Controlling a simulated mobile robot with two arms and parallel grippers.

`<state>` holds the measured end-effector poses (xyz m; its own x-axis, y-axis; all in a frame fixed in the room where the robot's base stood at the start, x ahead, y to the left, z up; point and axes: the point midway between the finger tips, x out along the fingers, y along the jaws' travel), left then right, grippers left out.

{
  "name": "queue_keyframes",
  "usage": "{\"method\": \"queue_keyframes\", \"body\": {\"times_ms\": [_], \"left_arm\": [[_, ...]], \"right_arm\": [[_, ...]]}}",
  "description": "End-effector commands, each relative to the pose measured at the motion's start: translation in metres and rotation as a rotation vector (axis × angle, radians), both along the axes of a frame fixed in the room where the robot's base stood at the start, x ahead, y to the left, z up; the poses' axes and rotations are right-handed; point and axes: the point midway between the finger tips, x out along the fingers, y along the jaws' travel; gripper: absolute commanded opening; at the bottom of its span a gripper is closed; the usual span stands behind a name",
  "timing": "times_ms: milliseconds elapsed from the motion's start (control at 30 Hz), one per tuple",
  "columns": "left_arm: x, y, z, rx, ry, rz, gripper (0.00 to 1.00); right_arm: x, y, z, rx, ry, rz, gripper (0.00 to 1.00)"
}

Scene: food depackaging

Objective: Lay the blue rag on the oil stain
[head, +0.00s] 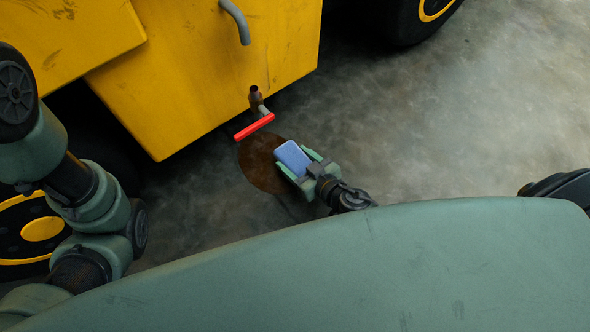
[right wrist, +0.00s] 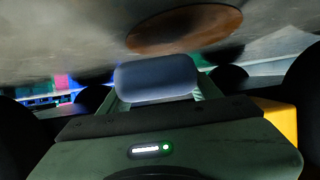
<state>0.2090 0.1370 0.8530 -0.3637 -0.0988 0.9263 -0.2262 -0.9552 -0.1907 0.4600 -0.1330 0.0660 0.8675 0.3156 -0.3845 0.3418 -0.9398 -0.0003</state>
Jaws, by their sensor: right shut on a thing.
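The blue rag (head: 292,157) is a small, rounded blue block shape between the fingers of my right gripper (head: 303,163). The gripper is shut on it. The rag also shows in the right wrist view (right wrist: 156,78), held between the two green fingers. The oil stain (head: 258,165) is a round brown patch on the floor. In the head view the rag overlaps the stain's right part.
A yellow vehicle (head: 215,75) stands at the upper left, with a pipe and a red-handled valve (head: 254,127) beside the stain. A black wheel (head: 405,15) is at the top. The grey concrete floor (head: 470,110) to the right is clear.

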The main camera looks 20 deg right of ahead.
Motion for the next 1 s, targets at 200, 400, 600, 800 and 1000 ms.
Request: {"method": "queue_keyframes", "body": {"times_ms": [200, 400, 600, 800, 1000], "left_arm": [[0.0, 0.0, -0.019, 0.0, 0.001, 0.0, 0.33], [0.0, 0.0, -0.037, 0.001, 0.001, 0.001, 0.33], [0.0, 0.0, -0.034, 0.001, 0.001, 0.001, 0.33], [0.0, 0.0, -0.037, 0.001, 0.001, 0.001, 0.33], [0.0, 0.0, -0.037, 0.001, 0.001, 0.001, 0.33]], "right_arm": [[0.0, 0.0, -0.021, -0.001, 0.0, -0.001, 0.24], [0.001, 0.0, -0.04, -0.001, -0.001, -0.001, 0.24], [0.001, 0.0, -0.037, 0.0, -0.001, -0.001, 0.24], [0.0, 0.0, -0.041, -0.001, -0.001, -0.001, 0.71], [0.0, 0.0, -0.041, -0.001, 0.0, -0.001, 0.85]]}}
